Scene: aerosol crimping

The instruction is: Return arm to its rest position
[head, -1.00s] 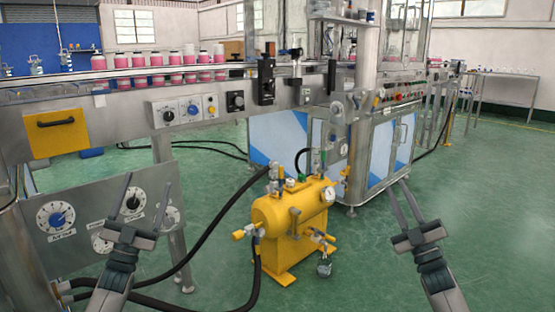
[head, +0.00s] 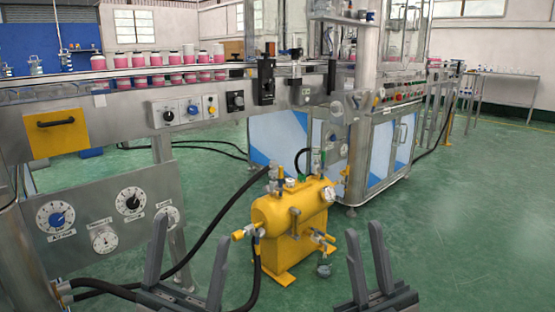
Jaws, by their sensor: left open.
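My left gripper (head: 190,229) is at the lower left of the head view, pointing up. Its two grey fingers stand wide apart with nothing between them. My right gripper (head: 364,228) is at the bottom, right of centre, also pointing up. Its fingers are apart, seen at an angle, with nothing between them. Both grippers appear in front of the machinery and touch nothing that I can see. The arms behind them are mostly below the picture edge.
A yellow pressure tank (head: 291,215) with valves and hoses stands on the green floor between the grippers in the picture. A gauge panel (head: 105,222) is behind the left gripper. A conveyor (head: 70,112) carries several pink containers. Open floor (head: 470,220) lies at the right.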

